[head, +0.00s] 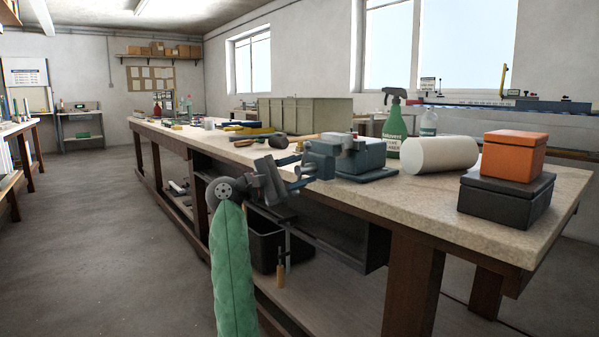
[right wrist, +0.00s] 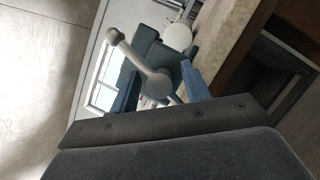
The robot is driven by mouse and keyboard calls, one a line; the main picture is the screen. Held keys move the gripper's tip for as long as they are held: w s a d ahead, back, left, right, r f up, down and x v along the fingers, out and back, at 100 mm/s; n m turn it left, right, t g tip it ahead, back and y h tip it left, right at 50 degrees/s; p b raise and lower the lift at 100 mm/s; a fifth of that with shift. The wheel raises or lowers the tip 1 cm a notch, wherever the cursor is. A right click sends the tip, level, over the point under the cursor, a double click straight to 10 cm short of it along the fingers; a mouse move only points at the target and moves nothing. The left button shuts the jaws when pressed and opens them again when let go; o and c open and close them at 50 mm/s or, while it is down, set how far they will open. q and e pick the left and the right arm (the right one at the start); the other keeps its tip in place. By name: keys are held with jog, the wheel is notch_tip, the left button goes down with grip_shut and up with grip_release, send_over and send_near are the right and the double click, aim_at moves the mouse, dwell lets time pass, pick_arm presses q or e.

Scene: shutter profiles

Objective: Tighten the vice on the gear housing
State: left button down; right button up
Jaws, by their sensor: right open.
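The blue-grey vice (head: 368,157) is fixed near the front edge of the bench. A lighter grey block (head: 340,139), perhaps the gear housing, shows at the top of its jaws; I cannot tell how tightly it is held. My right gripper (head: 303,167) is open in front of the vice, its blue fingers pointing at it. In the right wrist view, the vice's grey ball-ended handle (right wrist: 140,58) reaches between my open fingers, slanting; I cannot tell whether they touch it. My left gripper is out of view.
The long workbench (head: 434,205) holds a green spray bottle (head: 395,125), a white roll (head: 440,154), an orange box (head: 515,153) on a dark box (head: 506,197), and a beige crate (head: 303,114). Loose tools lie left of the vice. The floor (head: 110,240) at left is clear.

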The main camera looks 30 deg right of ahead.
jog(key=shift+a, duration=0.1)
jog(key=p+v, duration=0.1)
jog(key=v, duration=0.6)
jog(key=shift+a+f+p, duration=0.15)
jog(key=shift+a+p, duration=0.15)
jog(key=shift+w, duration=0.1)
